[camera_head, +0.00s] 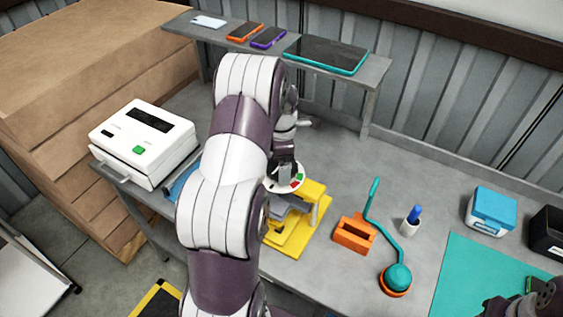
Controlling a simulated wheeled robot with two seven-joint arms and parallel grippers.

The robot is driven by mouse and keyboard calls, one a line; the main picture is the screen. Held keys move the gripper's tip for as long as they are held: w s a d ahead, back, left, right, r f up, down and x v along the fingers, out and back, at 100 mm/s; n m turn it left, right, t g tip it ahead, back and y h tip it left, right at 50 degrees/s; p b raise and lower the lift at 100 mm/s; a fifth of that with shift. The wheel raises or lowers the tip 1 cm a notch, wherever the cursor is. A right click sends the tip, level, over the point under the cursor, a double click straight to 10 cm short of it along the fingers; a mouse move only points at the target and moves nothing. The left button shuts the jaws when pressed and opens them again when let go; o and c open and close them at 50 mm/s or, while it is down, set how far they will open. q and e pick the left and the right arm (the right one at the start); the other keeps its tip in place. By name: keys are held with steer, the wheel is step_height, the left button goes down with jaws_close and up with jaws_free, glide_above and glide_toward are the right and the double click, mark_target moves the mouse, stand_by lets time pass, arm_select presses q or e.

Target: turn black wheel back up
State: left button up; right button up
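My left arm crosses the middle of the view and hides much behind it. Its gripper (284,165) is at the yellow stand, at or just above a white disc (293,184) with small coloured marks. The fingers are mostly hidden, so I cannot tell whether they are open or shut. The yellow stand (311,233) sits on the grey bench (350,285) and is partly covered by my arm. I cannot make out a black wheel; it may be hidden by my arm or gripper. Dark parts of my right gripper (528,304) show at the bottom right corner; its finger state is unclear.
An orange holder (354,234), a teal lamp-like tool (397,278) and a small cup with a blue item (411,220) stand right of the stand. A white machine (145,142) is at left. A raised shelf (376,74) holds flat devices. A teal mat (470,270) lies right.

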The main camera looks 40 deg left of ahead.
arm_select(q)
step_height(320, 180, up, 6)
steer(key=shift+f+b, duration=0.1)
steer(key=shift+b, duration=0.45)
step_height(320, 180, up, 7)
steer(key=p, duration=0.5)
steer(key=shift+f, duration=0.15)
